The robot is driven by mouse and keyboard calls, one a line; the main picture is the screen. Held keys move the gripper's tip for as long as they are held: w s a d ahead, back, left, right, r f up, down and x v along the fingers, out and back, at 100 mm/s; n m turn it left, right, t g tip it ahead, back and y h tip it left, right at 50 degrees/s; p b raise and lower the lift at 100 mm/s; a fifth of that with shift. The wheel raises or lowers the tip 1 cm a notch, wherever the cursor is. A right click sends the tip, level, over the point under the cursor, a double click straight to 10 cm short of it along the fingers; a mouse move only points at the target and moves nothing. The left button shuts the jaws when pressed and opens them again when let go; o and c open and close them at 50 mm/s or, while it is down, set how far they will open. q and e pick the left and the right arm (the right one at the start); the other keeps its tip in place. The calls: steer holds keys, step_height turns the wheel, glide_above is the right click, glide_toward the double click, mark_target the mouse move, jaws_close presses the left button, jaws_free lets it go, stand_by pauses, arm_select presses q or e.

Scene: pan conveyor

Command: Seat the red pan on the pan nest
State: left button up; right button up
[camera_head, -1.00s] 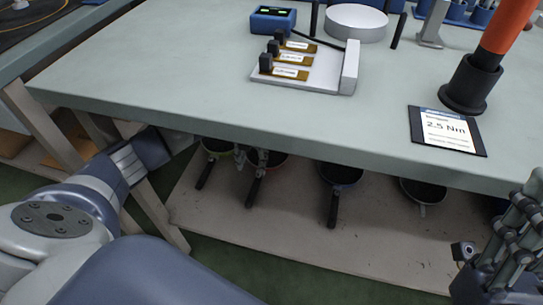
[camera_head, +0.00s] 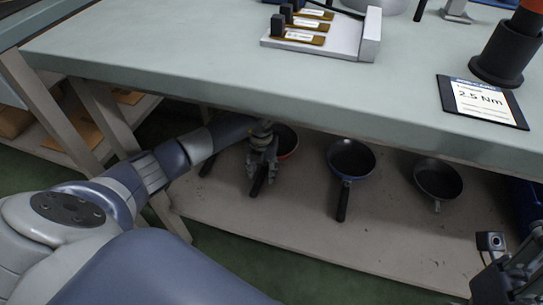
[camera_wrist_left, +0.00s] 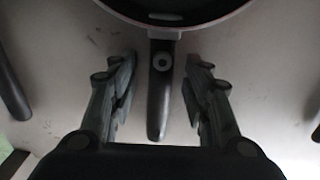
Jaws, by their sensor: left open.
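The red pan (camera_head: 288,141) lies on the shelf under the workbench, its rim partly hidden by my left gripper. Its dark handle (camera_head: 257,186) points to the front. My left gripper (camera_head: 262,172) is open over the handle. In the left wrist view the open fingers (camera_wrist_left: 160,90) stand on either side of the handle (camera_wrist_left: 158,100), with gaps on both sides; the pan's rim (camera_wrist_left: 176,33) is at the top. My right gripper (camera_head: 508,280) is cut off at the lower right corner, apart from the pans. I cannot make out a pan nest.
A blue-rimmed pan (camera_head: 351,158) and a dark pan (camera_head: 438,178) lie to the right on the shelf (camera_head: 300,225). Another handle (camera_head: 207,165) shows to the left. The workbench top (camera_head: 200,60) overhangs the shelf. A torque display (camera_head: 482,101) lies on the bench.

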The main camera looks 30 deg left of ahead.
arm_select(q)
jaws_close()
steer(key=shift+w+r, duration=0.1)
stand_by(0.3)
